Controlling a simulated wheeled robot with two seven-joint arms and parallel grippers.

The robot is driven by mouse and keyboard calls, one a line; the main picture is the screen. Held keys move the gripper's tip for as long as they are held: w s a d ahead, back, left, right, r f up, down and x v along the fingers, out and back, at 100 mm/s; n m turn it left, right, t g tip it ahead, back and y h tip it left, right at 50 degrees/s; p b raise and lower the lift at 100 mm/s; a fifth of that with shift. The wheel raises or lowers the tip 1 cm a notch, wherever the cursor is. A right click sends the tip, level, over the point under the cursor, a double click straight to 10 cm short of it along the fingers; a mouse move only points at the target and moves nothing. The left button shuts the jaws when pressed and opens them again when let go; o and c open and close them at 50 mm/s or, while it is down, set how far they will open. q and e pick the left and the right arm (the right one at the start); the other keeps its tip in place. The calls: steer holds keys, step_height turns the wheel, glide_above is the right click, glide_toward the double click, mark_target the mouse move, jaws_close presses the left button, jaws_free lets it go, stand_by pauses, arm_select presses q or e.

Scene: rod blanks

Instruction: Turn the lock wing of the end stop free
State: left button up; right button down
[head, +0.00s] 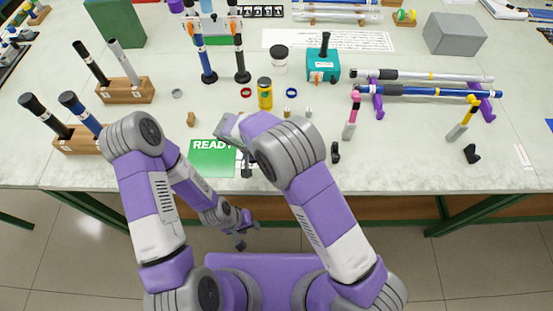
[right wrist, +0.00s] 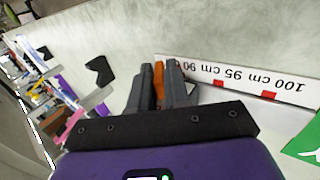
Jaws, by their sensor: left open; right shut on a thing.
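The lock wing (right wrist: 158,80) is a small orange piece between the dark fingers of my right gripper (right wrist: 160,88) in the right wrist view. That gripper is shut on it. The end stop's body is mostly hidden by the fingers, and I cannot tell the wing's angle. In the head view, my right arm covers that spot, and only dark parts show beside the green READY card (head: 205,160). My left gripper (head: 243,230) is open and empty, low in front of the table's front edge.
A white scale strip (right wrist: 240,78) marked in cm lies beside the right fingers. Wooden blocks (head: 125,92) with upright rods stand at the left. Rods (head: 425,90) lie across purple supports at the right. A yellow jar (head: 265,95) and teal box (head: 318,68) stand beyond my right arm.

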steer(key=h, duration=0.1)
steer(key=h+b, duration=0.1)
steer(key=h, duration=0.1)
steer(key=shift+a+f, duration=0.15)
steer(key=shift+f, duration=0.1)
steer(key=shift+f+h+b, duration=0.1)
steer(key=shift+h+b, duration=0.4)
steer(key=shift+h, duration=0.4)
steer(key=h+b, duration=0.2)
steer(key=h, duration=0.1)
steer(key=shift+f+b, duration=0.15)
steer(key=shift+b, duration=0.2)
steer(key=shift+h+b, duration=0.8)
steer(key=shift+h, duration=0.1)
steer(key=c, duration=1.2)
jaws_free()
